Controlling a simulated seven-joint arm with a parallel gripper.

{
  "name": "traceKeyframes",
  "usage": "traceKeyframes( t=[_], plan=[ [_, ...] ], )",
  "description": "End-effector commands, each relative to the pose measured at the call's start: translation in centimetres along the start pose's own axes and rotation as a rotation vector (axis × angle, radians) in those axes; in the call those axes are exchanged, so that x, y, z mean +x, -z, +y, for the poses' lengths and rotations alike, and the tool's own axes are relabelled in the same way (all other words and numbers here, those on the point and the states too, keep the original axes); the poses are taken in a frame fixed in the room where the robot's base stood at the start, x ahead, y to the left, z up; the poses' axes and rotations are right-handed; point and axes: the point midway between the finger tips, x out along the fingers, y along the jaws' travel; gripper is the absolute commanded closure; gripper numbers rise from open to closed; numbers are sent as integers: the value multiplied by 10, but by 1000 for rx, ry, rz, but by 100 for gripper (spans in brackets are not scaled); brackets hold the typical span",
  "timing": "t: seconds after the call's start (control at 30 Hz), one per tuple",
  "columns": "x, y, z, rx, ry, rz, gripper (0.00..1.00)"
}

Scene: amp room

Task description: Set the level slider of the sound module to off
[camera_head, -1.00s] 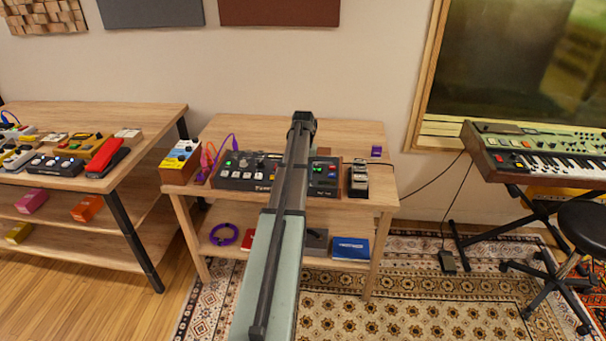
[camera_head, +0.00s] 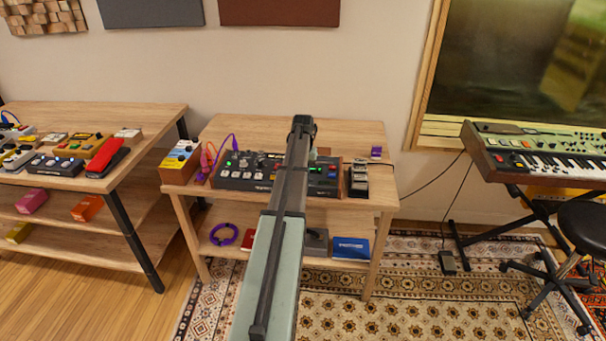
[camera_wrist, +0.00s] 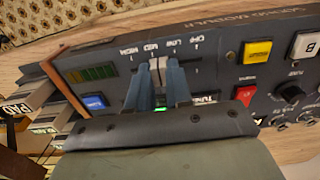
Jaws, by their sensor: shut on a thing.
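The sound module (camera_head: 245,172) is a dark panel with knobs, buttons and lights on the middle table. My arm covers part of it in the head view. In the wrist view the sound module (camera_wrist: 215,62) appears upside down. Its level scale reads high, med, low and off from left to right. The light grey slider cap (camera_wrist: 157,66) stands between the med and low marks, nearer med. My gripper (camera_wrist: 158,72) is shut on this cap, one blue-grey finger on each side.
A yellow button (camera_wrist: 257,52), a red button (camera_wrist: 245,92) and a blue button (camera_wrist: 94,102) lie near the fingers. A pedal (camera_head: 358,180) stands right of the module. A yellow and blue box (camera_head: 181,154) stands left of it.

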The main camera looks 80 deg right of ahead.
Motion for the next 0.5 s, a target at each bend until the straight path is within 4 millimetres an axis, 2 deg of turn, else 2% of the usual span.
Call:
traceKeyframes(
  t=[0.5],
  plan=[
    [0,0,-4,-1,0,0,100]
  ],
)
